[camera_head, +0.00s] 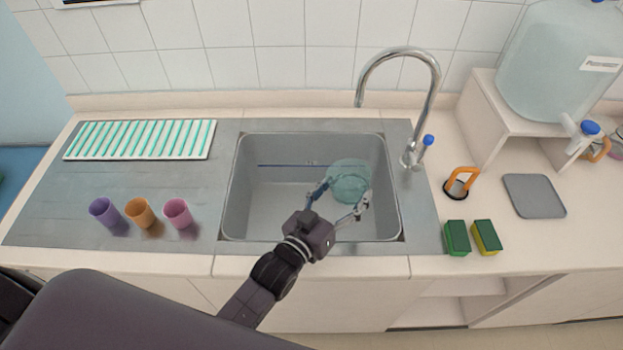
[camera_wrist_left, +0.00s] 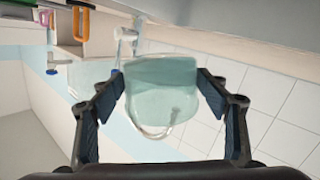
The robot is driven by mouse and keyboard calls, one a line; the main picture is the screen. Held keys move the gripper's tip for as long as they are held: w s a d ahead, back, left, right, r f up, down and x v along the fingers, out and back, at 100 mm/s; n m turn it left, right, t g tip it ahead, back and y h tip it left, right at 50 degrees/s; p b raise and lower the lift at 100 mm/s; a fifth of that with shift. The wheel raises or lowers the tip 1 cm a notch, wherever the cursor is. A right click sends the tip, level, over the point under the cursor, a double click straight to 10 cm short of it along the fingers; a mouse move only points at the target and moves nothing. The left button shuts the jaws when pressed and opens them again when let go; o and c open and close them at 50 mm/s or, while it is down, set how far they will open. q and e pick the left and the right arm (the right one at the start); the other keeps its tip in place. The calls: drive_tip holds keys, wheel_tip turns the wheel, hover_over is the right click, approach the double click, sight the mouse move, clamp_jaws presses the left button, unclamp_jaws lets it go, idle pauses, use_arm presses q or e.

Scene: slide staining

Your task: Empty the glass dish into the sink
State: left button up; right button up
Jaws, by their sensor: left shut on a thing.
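The glass dish (camera_head: 349,182) is a clear, teal-tinted vessel over the sink basin. It also shows in the left wrist view (camera_wrist_left: 160,88), between the two fingers. My left gripper (camera_head: 338,203) is shut on the dish and holds it over the right half of the sink (camera_head: 275,215). In the wrist view the surroundings look strongly turned, so the wrist is tilted. I cannot tell whether liquid is in the dish. My right gripper is not in view.
A curved faucet (camera_head: 433,85) rises behind the sink's right side. Purple, orange and pink cups (camera_head: 178,213) stand on the left drainboard, with a striped rack (camera_head: 140,157) behind. Two sponges (camera_head: 457,237), an orange-handled item (camera_head: 461,182) and a grey pad (camera_head: 534,196) lie right. A large water jug (camera_head: 560,75) stands on a shelf.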

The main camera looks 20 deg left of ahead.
use_arm(q)
drive_tip(key=shift+w+a+f+n+b, duration=0.2)
drive_tip(key=shift+w+a+n+b, duration=0.05)
drive_tip(key=shift+a+n, duration=0.25)
drive_tip(key=shift+w+a+f+n+b, duration=0.2)
drive_tip(key=shift+a+n, duration=0.15)
drive_tip(key=shift+n, duration=0.25)
drive_tip(key=f+n+b, duration=0.1)
drive_tip(key=w+a+f+b, duration=0.1)
drive_tip(key=shift+a+f+n+g+b, duration=0.1)
drive_tip(key=shift+a+n+g+b, duration=0.2)
drive_tip(key=shift+n, duration=0.1)
drive_tip(key=shift+a+n, duration=0.1)
drive_tip(key=shift+n, duration=0.2)
drive_tip(key=shift+w+a+f+n+g+h+b, duration=0.1)
drive_tip(key=shift+a+f+n+g+h+b, duration=0.15)
drive_tip(key=shift+n+b, duration=0.45)
drive_tip(key=shift+f+n+h+b, duration=0.1)
drive_tip(key=shift+n+h+b, duration=0.15)
drive_tip(key=shift+n+b, duration=0.15)
drive_tip(key=shift+w+a+f+n+g+b, duration=0.2)
drive_tip(key=shift+f+n+g+b, duration=0.15)
drive_tip(key=shift+n+b, duration=0.4)
drive_tip(key=shift+a+r+n+h+b, duration=0.3)
drive_tip(key=shift+r+n+b, duration=0.15)
drive_tip(key=shift+n, duration=0.2)
drive_tip(key=shift+w+a+r+n+b, duration=0.3)
drive_tip(key=shift+w+a+n+b, duration=0.05)
drive_tip(key=shift+a+n+b, duration=0.25)
idle(0.3)
